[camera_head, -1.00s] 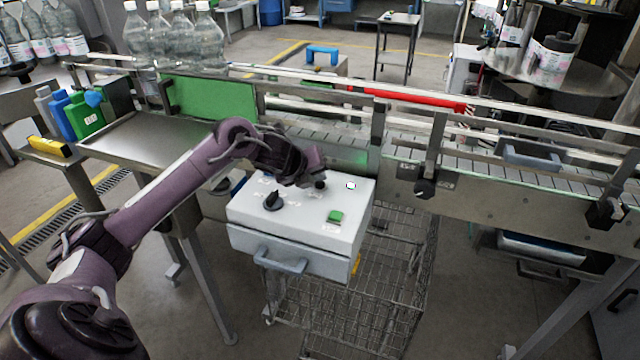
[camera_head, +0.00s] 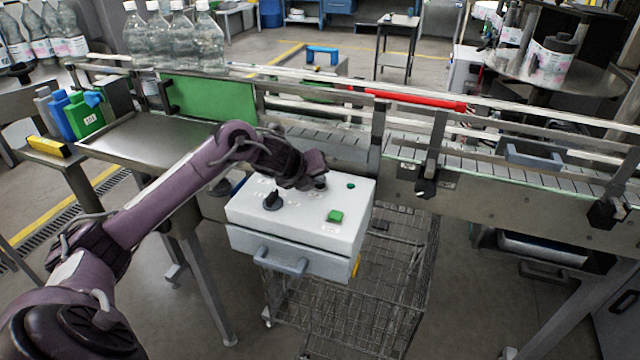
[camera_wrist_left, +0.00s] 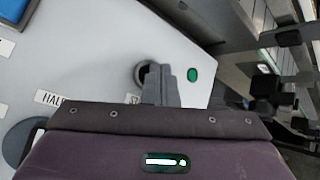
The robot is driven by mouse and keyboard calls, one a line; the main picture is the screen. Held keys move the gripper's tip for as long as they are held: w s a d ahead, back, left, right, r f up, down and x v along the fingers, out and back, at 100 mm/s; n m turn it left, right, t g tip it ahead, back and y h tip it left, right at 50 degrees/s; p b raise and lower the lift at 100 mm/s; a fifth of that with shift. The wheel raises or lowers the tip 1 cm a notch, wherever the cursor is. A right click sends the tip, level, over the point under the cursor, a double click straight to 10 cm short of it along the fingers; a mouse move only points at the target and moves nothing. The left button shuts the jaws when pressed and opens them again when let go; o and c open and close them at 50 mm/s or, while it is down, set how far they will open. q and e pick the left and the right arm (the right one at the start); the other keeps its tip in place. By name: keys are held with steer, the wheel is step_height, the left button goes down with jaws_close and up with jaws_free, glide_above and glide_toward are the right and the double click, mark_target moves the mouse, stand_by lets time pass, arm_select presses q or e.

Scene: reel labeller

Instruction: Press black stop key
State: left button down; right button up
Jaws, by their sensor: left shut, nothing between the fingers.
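The white control box (camera_head: 300,235) stands in front of the conveyor. The black stop key (camera_wrist_left: 141,72) is a round dark button on its top, partly covered by my fingers in the left wrist view. My left gripper (camera_head: 318,184) is shut and empty, its fingertips down at the key; it also shows in the left wrist view (camera_wrist_left: 163,82). Fingertips and key overlap there; whether they touch is hard to tell. A small round lamp (camera_head: 350,185) beside it is dark green, unlit. My right gripper is not in view.
The conveyor (camera_head: 480,165) runs behind the box. A wire cart (camera_head: 400,270) stands below. Clear bottles (camera_head: 175,40) stand at the back left.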

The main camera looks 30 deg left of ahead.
mark_target(317, 187)
arm_select(q)
steer(key=shift+f, duration=0.1)
steer(key=shift+r+p, duration=0.75)
steer(key=shift+r, duration=0.15)
step_height(317, 187, up, 5)
steer(key=p, duration=0.4)
steer(key=shift+r, duration=0.1)
stand_by(0.6)
